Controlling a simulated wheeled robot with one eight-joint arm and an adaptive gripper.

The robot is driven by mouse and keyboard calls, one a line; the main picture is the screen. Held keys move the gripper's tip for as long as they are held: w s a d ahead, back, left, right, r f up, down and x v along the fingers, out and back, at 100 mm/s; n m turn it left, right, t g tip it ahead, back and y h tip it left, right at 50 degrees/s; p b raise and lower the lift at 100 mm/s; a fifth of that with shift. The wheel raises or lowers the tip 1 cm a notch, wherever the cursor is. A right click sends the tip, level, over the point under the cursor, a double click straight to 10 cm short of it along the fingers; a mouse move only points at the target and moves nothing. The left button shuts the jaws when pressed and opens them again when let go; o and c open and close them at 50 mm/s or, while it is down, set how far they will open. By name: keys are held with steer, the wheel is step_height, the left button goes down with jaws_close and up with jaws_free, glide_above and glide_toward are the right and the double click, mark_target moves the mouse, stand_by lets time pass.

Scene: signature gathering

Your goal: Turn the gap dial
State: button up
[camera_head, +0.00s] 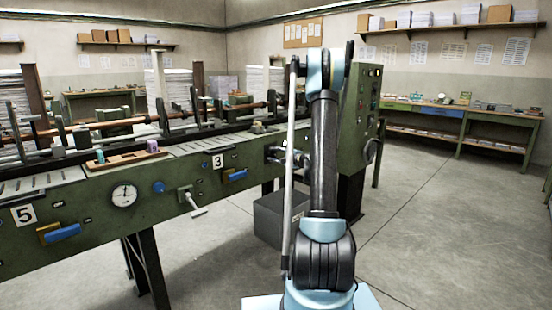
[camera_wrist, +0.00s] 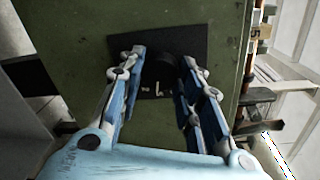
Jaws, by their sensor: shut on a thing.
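In the wrist view the gap dial (camera_wrist: 159,70) is a dark round knob on a black plate (camera_wrist: 201,44) fixed to a green machine panel. My gripper (camera_wrist: 163,60) has one blue-and-grey finger on each side of the knob and is shut on it. Small pale marks show on the plate just below the knob; they are too small to read. In the head view my gripper (camera_head: 283,157) is small, at the end of the long green machine (camera_head: 75,220). The arm partly covers it there, and the knob is hidden.
A round white gauge (camera_head: 124,194) and a crank handle (camera_head: 191,200) are on the machine's front. A green control cabinet (camera_head: 365,110) stands behind my arm. A grey bin (camera_head: 270,222) is on the floor below. The floor to the right is clear.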

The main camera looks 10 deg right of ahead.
stand_by(0.4)
steer(key=o, duration=1.1)
steer(key=shift+f, duration=0.1)
steer(key=v, duration=1.2)
steer(key=shift+w, duration=0.1)
steer(key=shift+a, duration=0.1)
